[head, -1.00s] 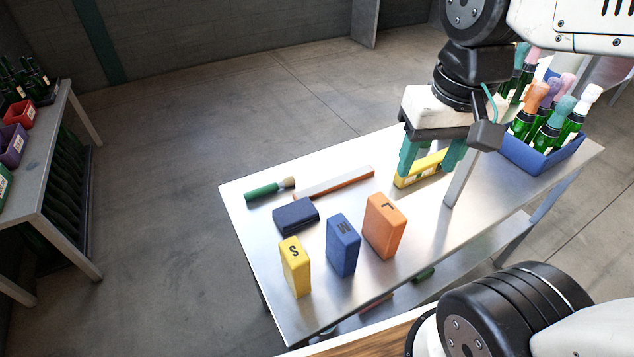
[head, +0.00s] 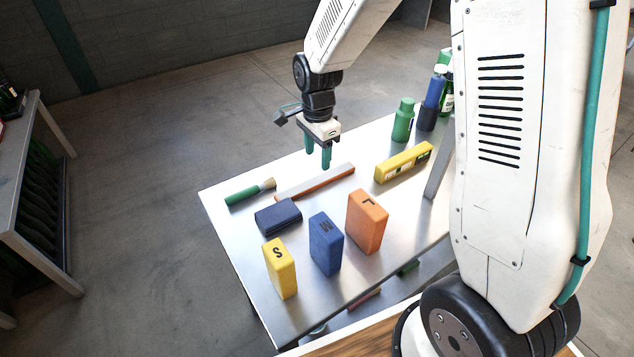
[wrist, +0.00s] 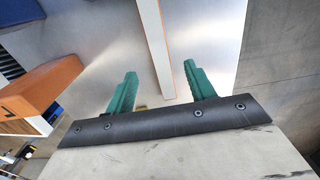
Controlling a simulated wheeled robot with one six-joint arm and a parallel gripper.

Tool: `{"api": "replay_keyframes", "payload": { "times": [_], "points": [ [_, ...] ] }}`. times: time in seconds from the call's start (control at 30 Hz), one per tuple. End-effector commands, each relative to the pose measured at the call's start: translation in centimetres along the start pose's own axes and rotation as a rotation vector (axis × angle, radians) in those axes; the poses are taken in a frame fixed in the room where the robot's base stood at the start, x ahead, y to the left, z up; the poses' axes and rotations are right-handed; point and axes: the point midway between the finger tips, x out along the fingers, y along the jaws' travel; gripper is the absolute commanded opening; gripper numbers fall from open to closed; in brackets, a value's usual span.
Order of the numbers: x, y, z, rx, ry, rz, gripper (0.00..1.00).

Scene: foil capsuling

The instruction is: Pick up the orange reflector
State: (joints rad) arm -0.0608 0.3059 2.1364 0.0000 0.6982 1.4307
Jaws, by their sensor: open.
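The orange reflector (head: 318,182) appears to be the long thin bar with a pale top and an orange side, lying flat on the metal table. In the wrist view, the bar (wrist: 154,40) runs from the top edge down between my fingers, with its orange edge on the right. My gripper (head: 318,158) is open and empty, pointing down over the bar's middle. Its two teal fingers (wrist: 160,70) stand apart on either side of the bar in the wrist view. The gap in height between fingertips and bar is hard to judge.
A green-handled brush (head: 248,192) lies left of the bar. A dark blue case (head: 278,216), yellow S block (head: 280,268), blue block (head: 326,244) and orange L block (head: 366,222) stand nearer. A yellow level (head: 403,162) and green bottle (head: 403,120) are right.

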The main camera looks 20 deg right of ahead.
Motion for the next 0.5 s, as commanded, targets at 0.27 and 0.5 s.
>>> {"api": "replay_keyframes", "payload": {
  "times": [0.27,0.5],
  "points": [
    [3.2,0.1,0.1,0.006,-0.001,0.004,0.55],
    [6.7,0.2,0.3,0.006,-0.001,0.004,0.55]
  ]
}}
